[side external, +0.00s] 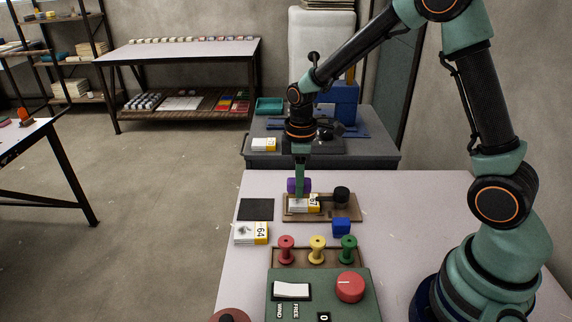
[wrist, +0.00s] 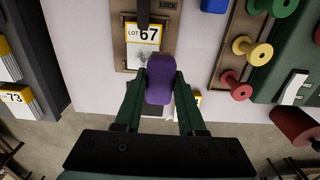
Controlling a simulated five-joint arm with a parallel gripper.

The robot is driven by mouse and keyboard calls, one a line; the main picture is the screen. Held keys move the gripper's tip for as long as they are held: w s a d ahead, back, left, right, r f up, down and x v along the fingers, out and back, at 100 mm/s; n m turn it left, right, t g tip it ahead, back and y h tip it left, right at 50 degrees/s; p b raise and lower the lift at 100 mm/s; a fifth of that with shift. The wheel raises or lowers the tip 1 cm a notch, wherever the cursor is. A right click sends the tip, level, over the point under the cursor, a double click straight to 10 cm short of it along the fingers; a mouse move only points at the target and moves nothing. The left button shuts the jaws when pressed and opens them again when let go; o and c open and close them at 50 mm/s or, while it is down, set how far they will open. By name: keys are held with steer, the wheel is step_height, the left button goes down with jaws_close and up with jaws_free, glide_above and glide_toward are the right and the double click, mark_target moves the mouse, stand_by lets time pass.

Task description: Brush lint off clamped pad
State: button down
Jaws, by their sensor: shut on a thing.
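The pad marked 67 (side external: 304,203) lies on a brown board (side external: 349,213) on the bench, under a dark clamp arm with a black knob (side external: 341,194). In the wrist view the pad's yellow and white label (wrist: 143,37) reads LOT 67, and grey specks show on its white part. My gripper (side external: 299,180) points down just above the pad's left end. It is shut on a purple brush-like block (wrist: 160,80), also seen in the side view (side external: 292,186). The block's underside is hidden, so I cannot tell whether it touches the pad.
A second pad marked 64 (side external: 250,233), with dark fluff on it, lies in front of a black square (side external: 256,209). A blue block (side external: 341,227) stands front right of the board. Red, yellow and green spools (side external: 317,248) stand behind a green control box (side external: 322,293).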

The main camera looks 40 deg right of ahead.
step_height(320, 180, down, 4)
steer(key=shift+r, duration=0.2)
steer(key=shift+w+d+f, duration=0.25)
steer(key=shift+w+d, duration=0.75)
steer(key=shift+d, duration=0.05)
steer(key=shift+w+d, duration=1.1)
steer(key=shift+s+a, duration=2.2)
steer(key=shift+a, duration=0.05)
steer(key=shift+w+d, duration=0.3)
steer(key=shift+w, duration=0.15)
steer(key=shift+w+d, duration=1.8)
steer(key=shift+d, duration=0.05)
steer(key=shift+s+a, duration=1.95)
steer(key=shift+a, duration=0.05)
steer(key=shift+s+a+r, duration=0.15)
steer(key=shift+r, duration=3.95)
